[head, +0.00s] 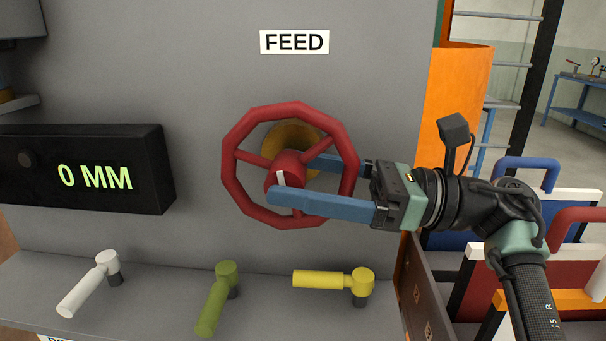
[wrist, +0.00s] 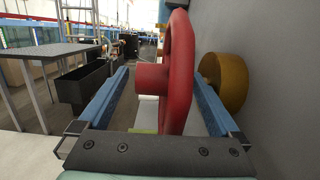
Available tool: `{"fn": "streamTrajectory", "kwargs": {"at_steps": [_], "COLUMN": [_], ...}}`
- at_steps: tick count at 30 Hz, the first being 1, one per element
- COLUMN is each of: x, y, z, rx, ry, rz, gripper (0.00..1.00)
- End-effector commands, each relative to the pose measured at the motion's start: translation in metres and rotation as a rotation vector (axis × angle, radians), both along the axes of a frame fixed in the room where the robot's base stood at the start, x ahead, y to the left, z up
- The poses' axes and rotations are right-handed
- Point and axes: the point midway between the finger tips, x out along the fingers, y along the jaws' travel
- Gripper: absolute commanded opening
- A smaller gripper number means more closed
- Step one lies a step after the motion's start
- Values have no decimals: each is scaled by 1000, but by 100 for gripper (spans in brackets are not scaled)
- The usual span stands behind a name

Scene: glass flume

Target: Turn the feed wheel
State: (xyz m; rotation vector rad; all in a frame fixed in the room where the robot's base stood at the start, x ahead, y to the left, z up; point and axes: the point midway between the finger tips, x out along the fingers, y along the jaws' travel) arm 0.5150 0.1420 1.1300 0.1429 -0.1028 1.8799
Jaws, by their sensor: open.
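The red feed wheel (head: 343,143) is mounted on a grey panel under a white FEED label (head: 294,42). It has an octagonal rim, spokes and a hub with a white mark. My gripper (head: 290,180) reaches in from the right with its blue fingers apart. One finger passes in front of the wheel and the other behind it. In the wrist view the wheel (wrist: 180,75) stands edge-on between the two fingers, with a gap visible on each side. A brass boss (wrist: 225,80) sits behind the wheel on the panel side.
A black display (head: 90,170) at left reads 0 MM. White (head: 88,285), green (head: 215,305) and yellow (head: 325,280) levers stand on the ledge below the wheel. An orange panel (head: 450,110) and racks are at right.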

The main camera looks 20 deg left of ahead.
Motion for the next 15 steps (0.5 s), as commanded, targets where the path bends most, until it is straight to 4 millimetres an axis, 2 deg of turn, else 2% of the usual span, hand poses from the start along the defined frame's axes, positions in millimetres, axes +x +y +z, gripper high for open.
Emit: {"fn": "streamTrajectory", "kwargs": {"at_steps": [7, 15], "x": [3, 17], "y": [-9, -50], "z": [-1, -8], "rx": [0, 1], "ry": [0, 2], "rz": [-2, -3], "gripper": [99, 99]}}
